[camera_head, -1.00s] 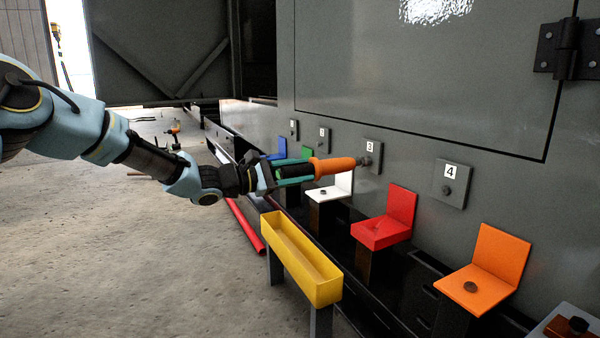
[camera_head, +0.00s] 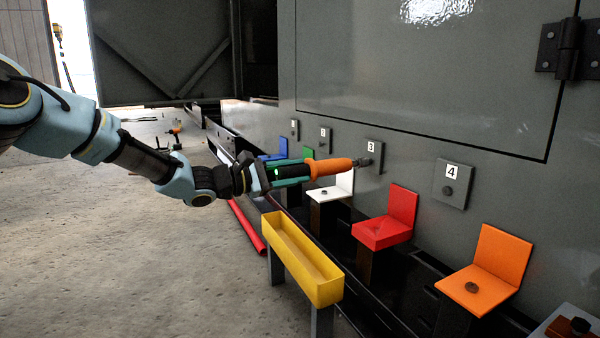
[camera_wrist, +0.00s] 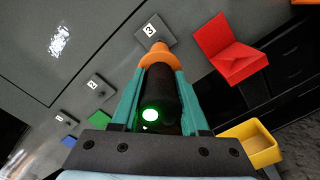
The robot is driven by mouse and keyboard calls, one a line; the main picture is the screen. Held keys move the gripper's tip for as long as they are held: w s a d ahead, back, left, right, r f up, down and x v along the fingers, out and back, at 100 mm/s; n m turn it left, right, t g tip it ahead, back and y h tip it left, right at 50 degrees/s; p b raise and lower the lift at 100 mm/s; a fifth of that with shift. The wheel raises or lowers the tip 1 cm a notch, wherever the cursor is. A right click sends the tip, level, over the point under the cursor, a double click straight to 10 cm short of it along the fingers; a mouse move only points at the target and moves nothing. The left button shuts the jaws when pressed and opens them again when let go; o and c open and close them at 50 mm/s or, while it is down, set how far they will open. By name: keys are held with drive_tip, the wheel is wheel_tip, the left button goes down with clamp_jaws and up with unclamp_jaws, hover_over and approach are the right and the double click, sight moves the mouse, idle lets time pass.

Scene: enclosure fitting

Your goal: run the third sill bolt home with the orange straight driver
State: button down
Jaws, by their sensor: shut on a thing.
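My gripper (camera_head: 290,174) is shut on the orange straight driver (camera_head: 333,166), around its black grip. The driver lies roughly level, its nose pointing right at the plate marked 3 (camera_head: 375,148). The third sill bolt (camera_head: 365,161) is at the driver's tip, low on that plate; whether they touch is hard to tell. In the wrist view the teal fingers flank the driver's black body (camera_wrist: 160,95), and a green light (camera_wrist: 151,114) glows on its rear end. The orange nose (camera_wrist: 157,54) hides the bolt there, below the number 3 plate (camera_wrist: 154,32).
Plate 4 (camera_head: 451,184) with its bolt is to the right. White (camera_head: 330,192), red (camera_head: 381,232) and orange (camera_head: 484,277) seats stand below the panel. A yellow trough (camera_head: 298,262) stands in front. The concrete floor at left is mostly open.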

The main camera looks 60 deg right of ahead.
sight(278, 173)
drive_tip(key=shift+v, duration=2.2)
drive_tip(key=shift+r, duration=0.15)
